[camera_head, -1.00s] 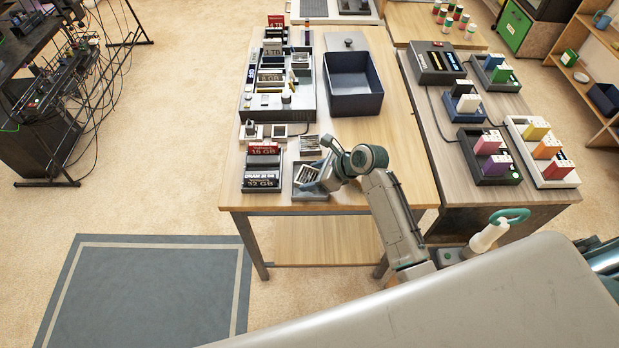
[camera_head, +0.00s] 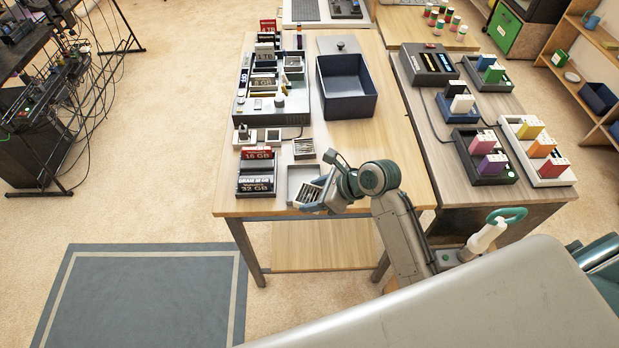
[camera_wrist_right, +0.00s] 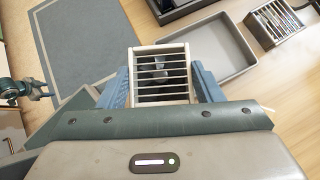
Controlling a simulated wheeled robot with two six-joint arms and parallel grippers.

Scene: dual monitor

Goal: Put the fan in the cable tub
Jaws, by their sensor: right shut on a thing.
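The fan, a small pale box with dark slats, shows in the wrist view (camera_wrist_right: 162,76) between my blue fingers. My right gripper (camera_head: 316,196) is shut on it; it also shows in the wrist view (camera_wrist_right: 163,88). In the head view the fan (camera_head: 309,193) appears tilted and overlaps the front right part of a shallow grey tray (camera_head: 293,181). The visible part of the tray is empty. The cable tub appears to be the deep dark-blue open bin (camera_head: 347,107) farther back on the wooden table, and it looks empty.
A small slatted box (camera_head: 304,148) stands behind the tray. Memory boxes (camera_head: 256,184) stand to its left, with a long parts organizer (camera_head: 272,108) behind. A flat grey lid (camera_head: 338,45) lies behind the bin. Bare tabletop (camera_head: 370,140) lies between my arm and the bin.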

